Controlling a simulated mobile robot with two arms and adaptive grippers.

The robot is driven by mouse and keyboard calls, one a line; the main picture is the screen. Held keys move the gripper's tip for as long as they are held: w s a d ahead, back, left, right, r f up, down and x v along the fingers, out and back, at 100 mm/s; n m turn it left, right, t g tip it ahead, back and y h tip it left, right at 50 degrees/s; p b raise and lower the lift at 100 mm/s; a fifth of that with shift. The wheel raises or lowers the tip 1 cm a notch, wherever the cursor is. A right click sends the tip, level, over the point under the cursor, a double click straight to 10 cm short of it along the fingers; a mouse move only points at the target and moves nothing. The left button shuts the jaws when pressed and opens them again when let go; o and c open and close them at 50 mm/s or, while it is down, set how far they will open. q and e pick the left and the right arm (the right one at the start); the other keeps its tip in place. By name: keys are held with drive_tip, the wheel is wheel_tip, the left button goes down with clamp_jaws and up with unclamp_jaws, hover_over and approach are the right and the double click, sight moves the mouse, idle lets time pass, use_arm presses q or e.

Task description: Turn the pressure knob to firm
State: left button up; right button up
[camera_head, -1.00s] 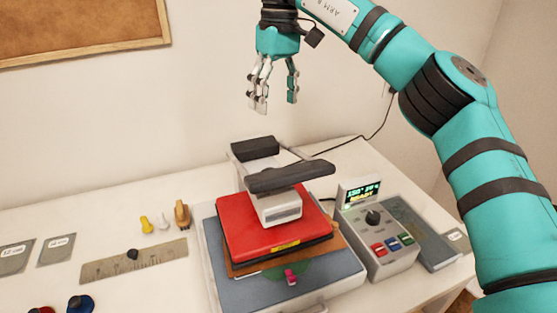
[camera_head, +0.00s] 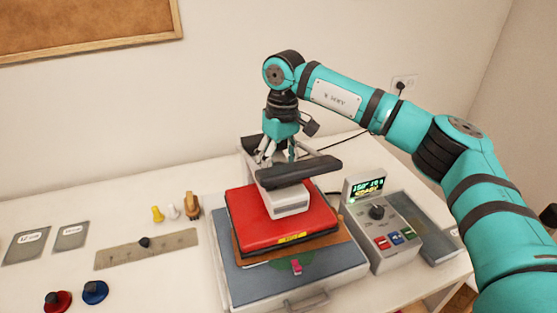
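A grey control box (camera_head: 392,258) stands right of the heat press, with a black round knob (camera_head: 376,212) on its sloped face below a small lit display (camera_head: 366,187). The knob's markings are too small to read, so I cannot tell its setting or whether it is the pressure knob. The press has a red upper plate (camera_head: 318,218) and a black handle bar (camera_head: 300,172). My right gripper (camera_head: 279,152) points down behind the handle bar, at the back of the press. Its fingertips are partly hidden, and I cannot tell whether they touch anything. My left gripper is out of view.
A grey tray (camera_head: 432,240) lies right of the box. Left of the press are a ruler-like plate (camera_head: 120,256), small yellow and white pieces, and red and blue knobbed discs (camera_head: 95,291). The left tabletop has free room.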

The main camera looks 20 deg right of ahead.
drive_tip(key=shift+f, duration=0.1)
drive_tip(key=c, duration=1.2)
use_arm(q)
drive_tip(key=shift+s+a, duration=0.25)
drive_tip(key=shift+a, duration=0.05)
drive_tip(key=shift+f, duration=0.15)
